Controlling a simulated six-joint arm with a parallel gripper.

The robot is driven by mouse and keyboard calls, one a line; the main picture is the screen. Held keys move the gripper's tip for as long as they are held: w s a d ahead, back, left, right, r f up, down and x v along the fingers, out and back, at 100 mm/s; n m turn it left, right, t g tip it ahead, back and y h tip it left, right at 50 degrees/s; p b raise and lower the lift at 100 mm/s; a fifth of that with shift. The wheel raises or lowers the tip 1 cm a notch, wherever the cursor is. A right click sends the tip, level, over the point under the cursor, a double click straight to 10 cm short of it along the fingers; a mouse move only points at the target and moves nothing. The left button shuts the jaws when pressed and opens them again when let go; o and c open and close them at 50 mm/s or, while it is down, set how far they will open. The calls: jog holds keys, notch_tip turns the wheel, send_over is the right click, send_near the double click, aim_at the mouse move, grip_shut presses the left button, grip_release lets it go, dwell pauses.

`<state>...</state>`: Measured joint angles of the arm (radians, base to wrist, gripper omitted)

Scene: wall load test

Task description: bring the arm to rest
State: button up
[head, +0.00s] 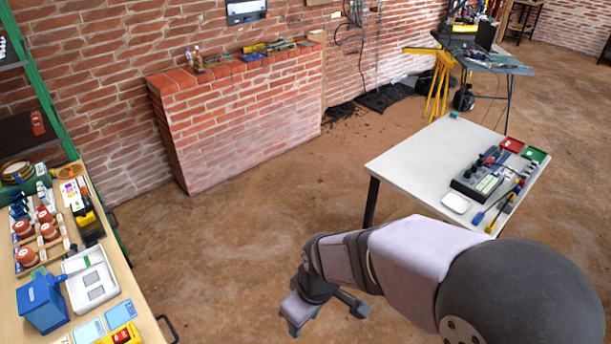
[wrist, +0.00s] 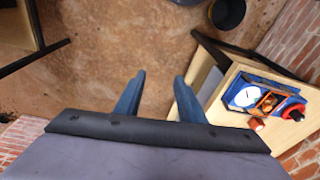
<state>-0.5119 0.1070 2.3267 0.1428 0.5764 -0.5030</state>
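My arm reaches in from the lower right of the head view, bent over the brown floor between the two tables. My gripper (wrist: 159,76) shows in the wrist view as two blue fingers, parallel and clearly apart. Nothing is between them but bare floor. In the head view the end of my arm hangs low at the bottom centre, clear of both tables; its fingertips are hard to make out there.
A white table (head: 413,155) with tools stands at right, a wooden workbench (head: 148,315) with a blue box (head: 42,303) at left. A low brick wall (head: 245,125) stands behind. The wrist view shows a dark bucket (wrist: 228,13) and a bench (wrist: 222,112). The middle floor is free.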

jog(key=s+d+m+g+h, duration=0.1)
jog(key=s+d+m, duration=0.3)
jog(key=d, duration=0.5)
jog(key=s+d+m+h, duration=0.1)
jog(key=d+m, duration=0.5)
jog(key=d, duration=0.3)
notch_tip(320, 180, down, 18)
jog(key=b, duration=1.8)
jog(key=shift+s+a+b, duration=0.15)
jog(key=shift+a+b, duration=0.05)
jog(key=shift+b, duration=0.2)
